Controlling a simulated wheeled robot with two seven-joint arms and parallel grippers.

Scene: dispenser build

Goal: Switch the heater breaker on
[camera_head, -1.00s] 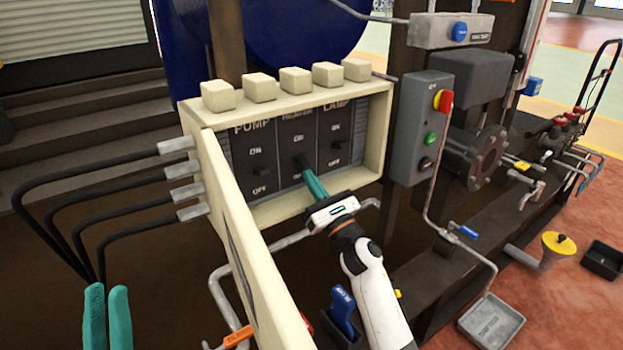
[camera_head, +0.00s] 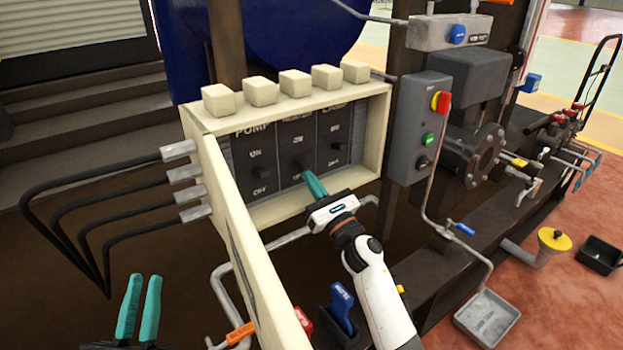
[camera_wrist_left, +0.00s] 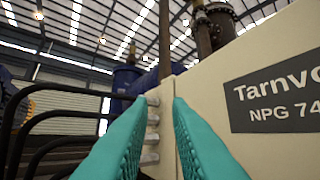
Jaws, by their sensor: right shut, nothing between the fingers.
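The heater breaker (camera_head: 296,158) is the middle dark switch in the cream breaker box (camera_head: 208,152), between the pump breaker (camera_head: 253,165) and the lamp breaker (camera_head: 334,135). Its small dark lever shows between the ON and OFF marks; which way it is set I cannot tell. My right gripper (camera_head: 310,180) is shut and empty, its teal tips just below this lever; whether they touch it I cannot tell. My left gripper (camera_head: 140,300) is open and empty, low at the left. In the left wrist view its fingers (camera_wrist_left: 148,130) stand apart beside the cream box door.
The open box door (camera_head: 245,250) juts out between my two grippers. Black cables (camera_head: 75,185) loop from the box's left side. A metal tray (camera_head: 487,318) lies on the floor.

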